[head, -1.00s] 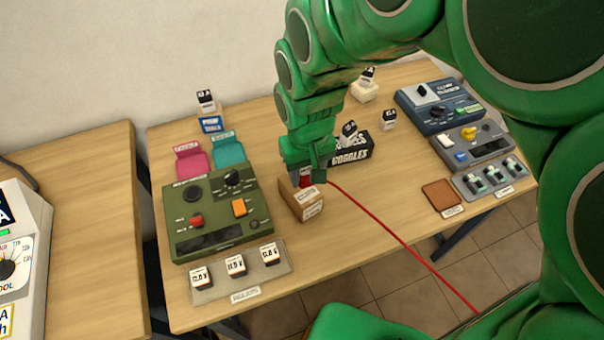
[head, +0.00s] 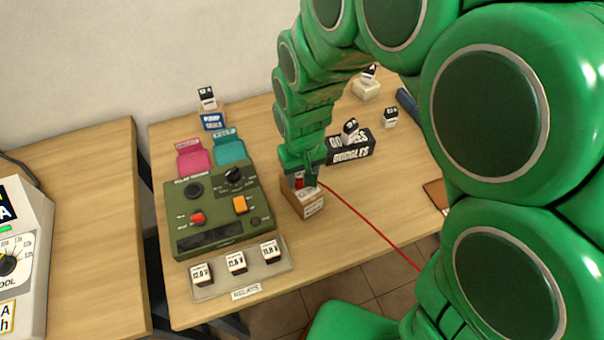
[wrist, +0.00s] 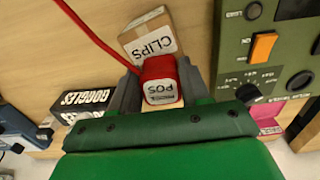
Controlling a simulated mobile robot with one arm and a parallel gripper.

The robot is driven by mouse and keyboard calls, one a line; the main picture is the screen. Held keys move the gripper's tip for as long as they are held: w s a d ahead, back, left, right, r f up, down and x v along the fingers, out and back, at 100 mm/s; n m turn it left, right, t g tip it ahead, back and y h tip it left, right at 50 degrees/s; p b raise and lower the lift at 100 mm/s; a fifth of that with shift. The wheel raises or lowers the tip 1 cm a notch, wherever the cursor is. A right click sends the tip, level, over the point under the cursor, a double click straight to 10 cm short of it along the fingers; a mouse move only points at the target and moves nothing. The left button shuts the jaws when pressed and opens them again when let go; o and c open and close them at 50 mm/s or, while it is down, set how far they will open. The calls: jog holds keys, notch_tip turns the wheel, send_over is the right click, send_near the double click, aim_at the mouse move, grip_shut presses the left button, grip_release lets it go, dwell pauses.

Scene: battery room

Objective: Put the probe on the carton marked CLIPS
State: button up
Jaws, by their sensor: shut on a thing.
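The probe (wrist: 160,85) is a red block with a white label reading POS and a red cable from its end. My gripper (wrist: 160,90) is shut on it, one finger on each side. In the head view only a bit of the probe's red (head: 299,183) shows under my gripper (head: 303,180). The carton marked CLIPS (wrist: 150,42) is a small brown box; in the head view it (head: 303,208) stands right of the green panel. The probe is over or at the carton's top; I cannot tell if they touch.
The black GOGGLES box (head: 352,151) stands behind right.

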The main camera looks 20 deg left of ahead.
aim_at(302, 174)
jog(key=shift+f, duration=0.3)
jog(key=o, duration=1.1)
jog(key=shift+c, duration=0.2)
jog(key=shift+r, duration=0.1)
notch_tip(302, 174, up, 12)
jog(key=shift+d+r, duration=0.1)
